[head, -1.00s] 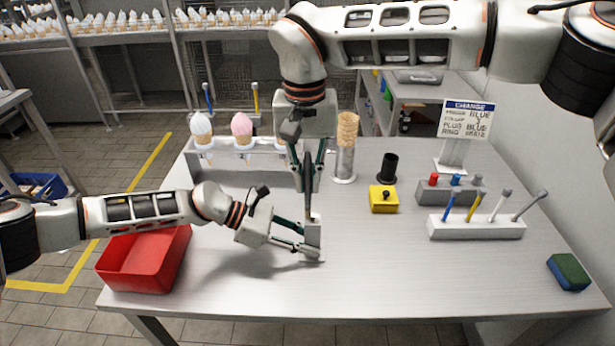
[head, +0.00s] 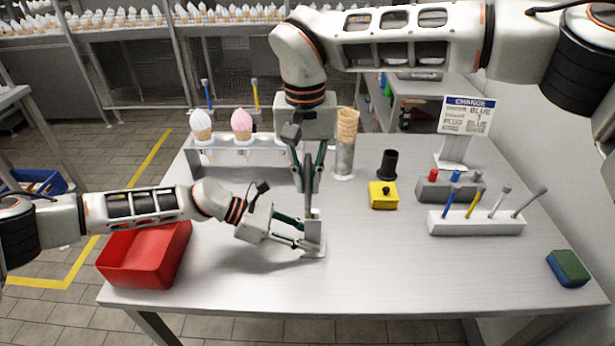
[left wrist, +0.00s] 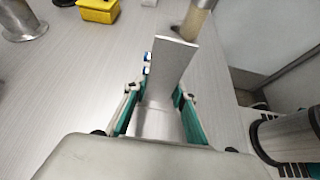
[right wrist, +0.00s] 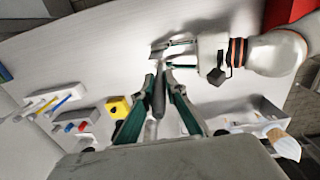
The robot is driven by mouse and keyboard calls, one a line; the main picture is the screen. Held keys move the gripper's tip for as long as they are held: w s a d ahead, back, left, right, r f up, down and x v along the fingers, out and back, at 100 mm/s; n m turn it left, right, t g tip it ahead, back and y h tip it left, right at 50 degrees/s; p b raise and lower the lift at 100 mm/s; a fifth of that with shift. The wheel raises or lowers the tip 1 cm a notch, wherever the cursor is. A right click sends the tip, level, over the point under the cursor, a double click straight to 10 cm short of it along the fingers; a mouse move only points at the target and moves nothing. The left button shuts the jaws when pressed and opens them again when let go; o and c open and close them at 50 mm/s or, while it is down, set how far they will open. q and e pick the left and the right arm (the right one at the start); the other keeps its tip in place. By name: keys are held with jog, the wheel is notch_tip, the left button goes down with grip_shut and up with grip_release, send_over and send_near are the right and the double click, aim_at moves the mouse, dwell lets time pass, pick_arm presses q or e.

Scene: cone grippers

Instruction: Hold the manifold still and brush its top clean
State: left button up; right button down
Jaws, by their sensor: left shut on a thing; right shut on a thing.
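The grey metal manifold (head: 314,234) stands near the middle front of the table. My left gripper (head: 310,246) is shut on it from the left, low on the block. In the left wrist view the manifold (left wrist: 173,66) is a flat grey piece rising between the fingers. My right gripper (head: 308,172) points down above the manifold and is shut on a dark-handled brush (right wrist: 158,97). The brush's lower end is at the manifold's top in the head view; whether it touches is hard to tell. A tan, round-ended part (left wrist: 200,18) shows just beyond the manifold in the left wrist view.
A red bin (head: 145,256) is at the left front. A cone rack (head: 240,152) and a cone-stack holder (head: 344,162) are behind. To the right are a yellow box (head: 383,195), a white pen block (head: 476,223), a sign (head: 466,116) and a sponge (head: 568,267). The front middle is clear.

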jog(key=shift+d, duration=0.15)
jog(key=shift+d+r, duration=0.1)
jog(key=shift+d, duration=0.85)
jog(key=shift+a, duration=0.2)
jog(key=shift+a, duration=0.95)
jog(key=shift+d, duration=0.15)
jog(key=shift+d, duration=1.05)
jog(key=shift+a, duration=0.15)
jog(key=shift+a, duration=1)
jog(key=shift+d, duration=0.15)
